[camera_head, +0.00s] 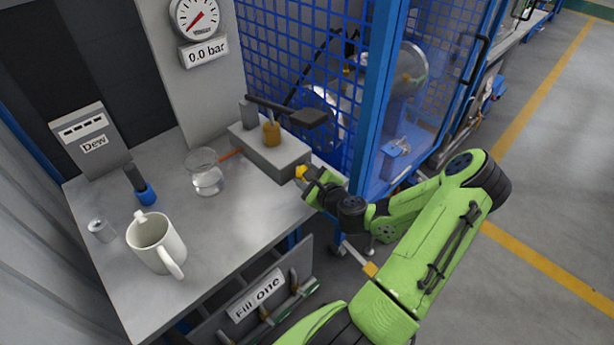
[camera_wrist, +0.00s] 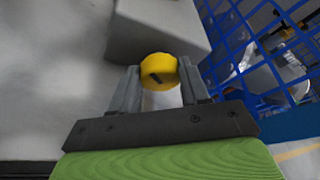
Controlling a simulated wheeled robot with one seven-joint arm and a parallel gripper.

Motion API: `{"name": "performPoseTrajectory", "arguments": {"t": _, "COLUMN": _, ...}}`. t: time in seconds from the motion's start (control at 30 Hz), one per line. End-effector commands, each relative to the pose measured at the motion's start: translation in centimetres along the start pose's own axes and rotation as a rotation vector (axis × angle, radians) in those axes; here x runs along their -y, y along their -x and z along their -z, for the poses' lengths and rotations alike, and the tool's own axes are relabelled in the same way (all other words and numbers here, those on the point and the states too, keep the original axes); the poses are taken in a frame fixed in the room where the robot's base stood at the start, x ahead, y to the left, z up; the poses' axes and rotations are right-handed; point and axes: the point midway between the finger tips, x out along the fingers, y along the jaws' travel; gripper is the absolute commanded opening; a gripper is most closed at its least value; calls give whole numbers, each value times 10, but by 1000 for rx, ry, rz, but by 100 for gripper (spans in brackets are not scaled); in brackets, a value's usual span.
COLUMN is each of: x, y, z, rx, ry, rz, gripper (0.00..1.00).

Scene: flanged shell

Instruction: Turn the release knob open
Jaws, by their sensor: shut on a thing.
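In the head view the yellow knob (camera_head: 301,173) shows at the front right of a grey block (camera_head: 268,150). My gripper (camera_wrist: 160,90) is shut on the knob; in the head view my gripper (camera_head: 312,180) reaches it from the right. The far side of the knob is hidden.
A lever with a dark paddle (camera_head: 300,115) stands over the block. A blue mesh guard (camera_head: 290,60) rises close behind. On the bench are a glass beaker (camera_head: 205,175), a white mug (camera_head: 156,243) and a small metal cylinder (camera_head: 101,230). A gauge (camera_head: 196,16) reads 0.0 bar.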

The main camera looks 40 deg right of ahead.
Motion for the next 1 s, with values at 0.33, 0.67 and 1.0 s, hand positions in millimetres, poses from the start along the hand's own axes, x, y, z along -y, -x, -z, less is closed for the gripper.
{"name": "performPoseTrajectory", "arguments": {"t": 0.33, "x": -1, "y": 0, "z": 1, "rx": -3, "ry": 1, "rz": -3, "gripper": 71}}
{"name": "performPoseTrajectory", "arguments": {"t": 0.67, "x": -1, "y": 1, "z": -1, "rx": -1, "ry": -17, "rz": -15, "gripper": 71}}
{"name": "performPoseTrajectory", "arguments": {"t": 1.0, "x": 8, "y": 2, "z": -3, "rx": -1, "ry": -395, "rz": -164, "gripper": 71}}
